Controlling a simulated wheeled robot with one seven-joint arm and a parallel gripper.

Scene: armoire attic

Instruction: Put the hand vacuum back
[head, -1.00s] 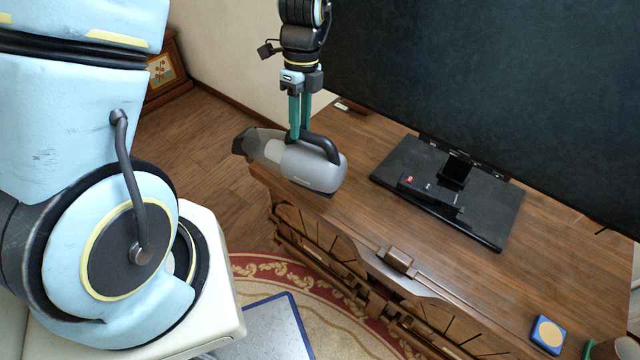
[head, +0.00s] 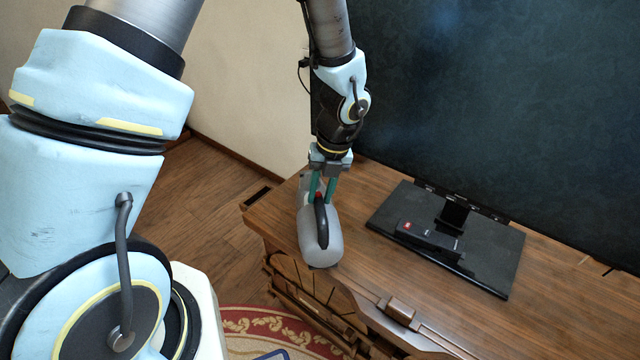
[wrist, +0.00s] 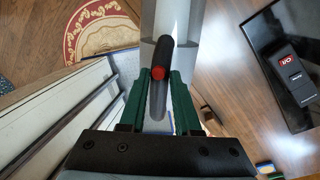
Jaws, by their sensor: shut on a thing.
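The hand vacuum (head: 313,243) has a grey body and a black looped handle with a red button. It is at the left end of the wooden TV cabinet, its rounded end toward the head camera. I cannot tell whether it touches the top. My gripper (head: 323,192) is above it, with its green fingers shut on the handle. In the wrist view, the handle (wrist: 160,58) lies between the fingers of my gripper (wrist: 160,85), with the grey body beyond. The nozzle end is mostly hidden behind the fingers in the head view.
The wooden cabinet (head: 375,265) carries a large dark TV (head: 480,90) on a black stand base (head: 490,262). A red patterned rug (head: 255,322) lies in front. Bare cabinet top shows between vacuum and stand.

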